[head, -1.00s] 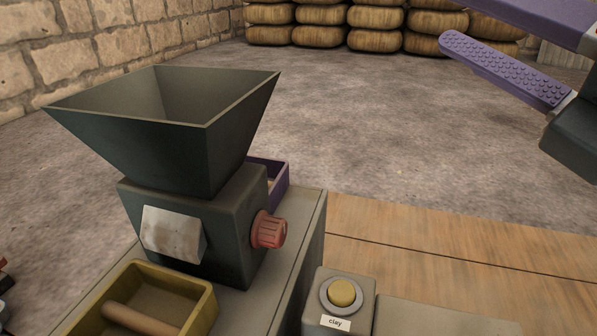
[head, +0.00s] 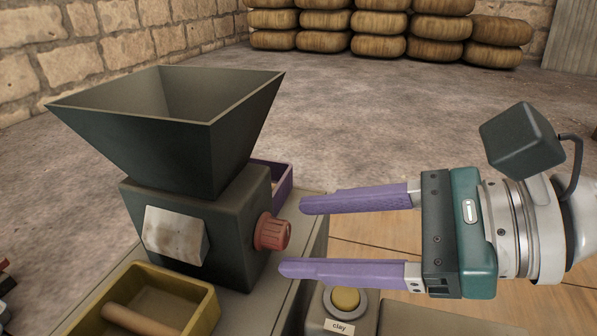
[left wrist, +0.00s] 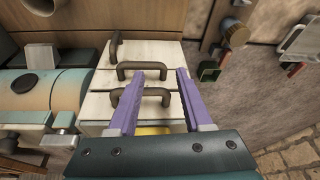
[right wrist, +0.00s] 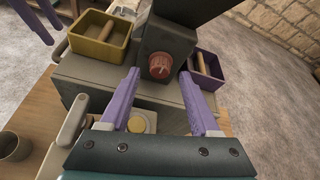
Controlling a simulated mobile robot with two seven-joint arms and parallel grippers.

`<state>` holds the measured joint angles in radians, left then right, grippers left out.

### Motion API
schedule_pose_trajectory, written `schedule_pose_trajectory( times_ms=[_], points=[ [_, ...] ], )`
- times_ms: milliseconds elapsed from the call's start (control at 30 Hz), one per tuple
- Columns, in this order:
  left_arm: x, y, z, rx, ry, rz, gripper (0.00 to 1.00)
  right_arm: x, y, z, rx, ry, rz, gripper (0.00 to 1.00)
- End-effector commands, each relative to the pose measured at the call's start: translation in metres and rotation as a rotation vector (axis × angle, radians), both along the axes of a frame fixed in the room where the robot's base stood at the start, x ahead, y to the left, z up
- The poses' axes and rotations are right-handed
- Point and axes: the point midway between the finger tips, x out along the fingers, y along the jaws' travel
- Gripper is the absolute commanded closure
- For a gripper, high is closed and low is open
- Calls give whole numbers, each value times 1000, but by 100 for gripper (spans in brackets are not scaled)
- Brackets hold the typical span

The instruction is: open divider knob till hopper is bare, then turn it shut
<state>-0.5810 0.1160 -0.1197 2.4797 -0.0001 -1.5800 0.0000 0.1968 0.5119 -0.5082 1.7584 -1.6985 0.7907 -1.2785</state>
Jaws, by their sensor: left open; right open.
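The red divider knob (head: 271,232) sits on the right side of the dark machine body (head: 225,225), under the dark flared hopper (head: 165,125). The visible inner walls of the hopper are bare, but its bottom is hidden. My right gripper (head: 290,237) is open and level, its purple fingers pointing at the knob with a gap left between. In the right wrist view the knob (right wrist: 161,66) shows just ahead, between the fingertips. My left gripper (left wrist: 154,72) is open and empty, over pale drawers with dark handles (left wrist: 140,97); it is outside the head view.
A yellow tray (head: 200,310) with a wooden roller stands before the machine, and a purple tray (head: 284,180) behind it. A yellow button (head: 345,298) on a box labelled "clay" lies below my right fingers. A cup (right wrist: 16,147) stands at lower left in the right wrist view.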

Motion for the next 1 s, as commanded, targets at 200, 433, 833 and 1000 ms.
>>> schedule_pose_trajectory(
  times_ms=[200,433,833,1000],
  points=[
    [0,1,2,4,-1,-3,50,8,17,-7,1,-1,-2,37],
    [0,2,2,8,-1,-6,50,8,18,-8,2,0,-2,37],
    [0,2,2,7,-1,-5,50,8,18,-8,2,1,-2,76],
    [0,1,2,5,-2,-4,50,8,18,-8,2,1,-2,96]
  ],
)
